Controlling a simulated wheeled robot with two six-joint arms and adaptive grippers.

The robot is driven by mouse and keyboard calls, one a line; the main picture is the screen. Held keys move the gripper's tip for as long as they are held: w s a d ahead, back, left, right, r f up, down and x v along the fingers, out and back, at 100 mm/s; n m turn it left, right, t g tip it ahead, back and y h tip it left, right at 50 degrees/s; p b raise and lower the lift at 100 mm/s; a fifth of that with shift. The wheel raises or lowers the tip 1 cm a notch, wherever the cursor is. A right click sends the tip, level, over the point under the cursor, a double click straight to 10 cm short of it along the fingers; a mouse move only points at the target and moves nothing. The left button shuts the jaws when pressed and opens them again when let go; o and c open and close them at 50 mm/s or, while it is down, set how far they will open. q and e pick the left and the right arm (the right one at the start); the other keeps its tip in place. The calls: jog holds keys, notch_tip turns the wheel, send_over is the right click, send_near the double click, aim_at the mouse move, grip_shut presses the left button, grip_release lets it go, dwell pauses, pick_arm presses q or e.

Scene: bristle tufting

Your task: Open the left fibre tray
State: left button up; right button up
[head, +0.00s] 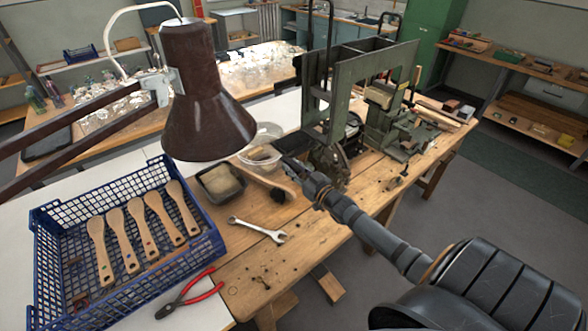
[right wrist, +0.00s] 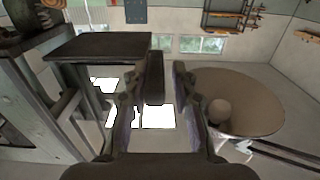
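The green tufting machine (head: 345,75) stands on the wooden bench, with an upright plate and a divided box-like top. I cannot surely pick out the left fibre tray on it. My right gripper (head: 283,160) is beside the machine's lower left side in the head view, partly blurred into the dark parts there. In the right wrist view its two fingers (right wrist: 163,85) stand apart, with a dark upright bar (right wrist: 155,78) showing between them. A gap shows beside the bar, and I cannot tell whether it is touched. A dark flat slab (right wrist: 97,46) lies to the left. My left gripper is not seen.
A brown lamp (head: 203,95) hangs over the bench's left part; its shade (right wrist: 240,98) shows in the wrist view. A blue crate (head: 213,245) holds several wooden brush bodies.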

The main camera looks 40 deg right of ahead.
jog(key=shift+s+d, duration=0.15)
jog(key=shift+s, duration=1.75)
jog(key=shift+s+d, duration=0.15)
jog(key=shift+s, duration=1.7)
jog(key=shift+f, duration=0.1)
